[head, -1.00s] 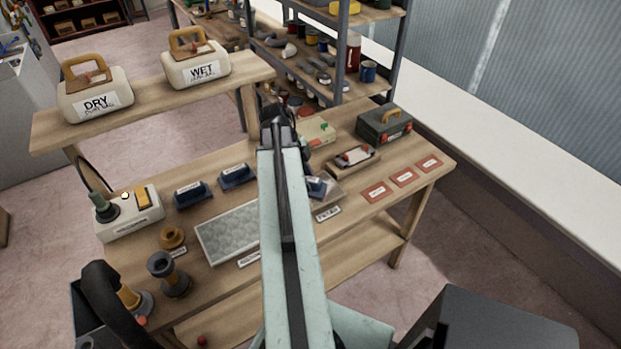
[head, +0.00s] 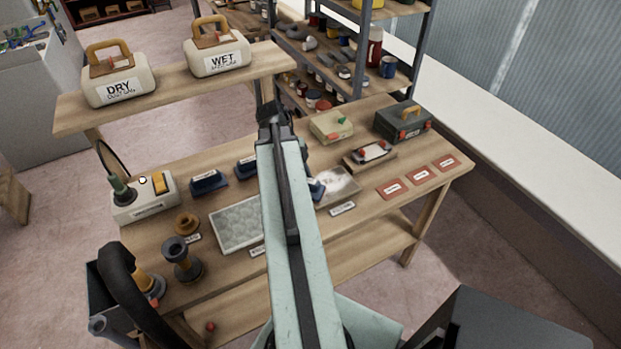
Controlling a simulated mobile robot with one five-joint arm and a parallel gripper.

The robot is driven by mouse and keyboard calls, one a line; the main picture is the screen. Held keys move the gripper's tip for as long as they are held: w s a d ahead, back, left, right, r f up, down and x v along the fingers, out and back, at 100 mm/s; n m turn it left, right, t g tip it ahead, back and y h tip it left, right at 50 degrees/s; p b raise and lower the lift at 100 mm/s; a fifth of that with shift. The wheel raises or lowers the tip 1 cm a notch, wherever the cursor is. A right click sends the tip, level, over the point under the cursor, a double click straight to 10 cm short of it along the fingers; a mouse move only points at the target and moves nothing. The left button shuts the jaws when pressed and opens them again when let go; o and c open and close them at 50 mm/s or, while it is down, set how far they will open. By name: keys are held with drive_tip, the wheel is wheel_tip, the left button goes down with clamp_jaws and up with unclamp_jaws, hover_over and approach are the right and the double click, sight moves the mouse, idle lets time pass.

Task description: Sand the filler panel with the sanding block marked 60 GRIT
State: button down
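A flat panel with a pale, whitish patch (head: 341,184) lies on the bench just right of my arm, its label in front too small to read. A blue block (head: 316,190) shows at the panel's left edge, partly behind my arm. Two more blue blocks, the left one (head: 208,182) and the right one (head: 246,168), stand on the bench left of my arm. Their markings are not readable. A grey textured panel (head: 236,224) lies in front of them.
DRY (head: 119,90) and WET (head: 217,60) containers stand on the raised shelf. A switch box (head: 145,199), spools (head: 182,258), a sander-like tray (head: 370,152), a dark toolbox (head: 403,122) and red cards (head: 420,176) crowd the bench. The shelf rack stands behind.

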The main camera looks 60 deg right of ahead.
sight(319, 183)
drive_tip(key=shift+s+a+r, duration=0.15)
drive_tip(key=shift+s+a, duration=0.3)
drive_tip(key=shift+s, duration=0.35)
drive_tip(key=shift+s+d+f, duration=0.1)
drive_tip(key=shift+s+d, duration=0.3)
drive_tip(key=shift+d, duration=0.25)
drive_tip(key=shift+s+d+f, duration=0.1)
drive_tip(key=shift+s+d, duration=0.25)
drive_tip(key=shift+d, duration=0.3)
drive_tip(key=shift+s+d+r, duration=0.1)
drive_tip(key=shift+s+d, duration=0.35)
drive_tip(key=shift+d, duration=0.25)
drive_tip(key=shift+s+d, duration=0.45)
drive_tip(key=shift+d, duration=0.25)
drive_tip(key=shift+s+d, duration=0.6)
drive_tip(key=shift+d, duration=0.3)
drive_tip(key=shift+s+d, duration=0.6)
drive_tip(key=shift+d, duration=0.35)
drive_tip(key=shift+s+d, duration=0.6)
drive_tip(key=shift+d, duration=0.3)
drive_tip(key=shift+d, duration=0.1)
drive_tip(key=shift+s+d, duration=0.8)
drive_tip(key=shift+d, duration=0.3)
drive_tip(key=shift+s+a, duration=0.45)
drive_tip(key=shift+s, duration=0.35)
drive_tip(key=shift+w+a, duration=0.5)
drive_tip(key=shift+a, duration=0.15)
drive_tip(key=shift+w+a, duration=0.45)
drive_tip(key=shift+a, duration=0.2)
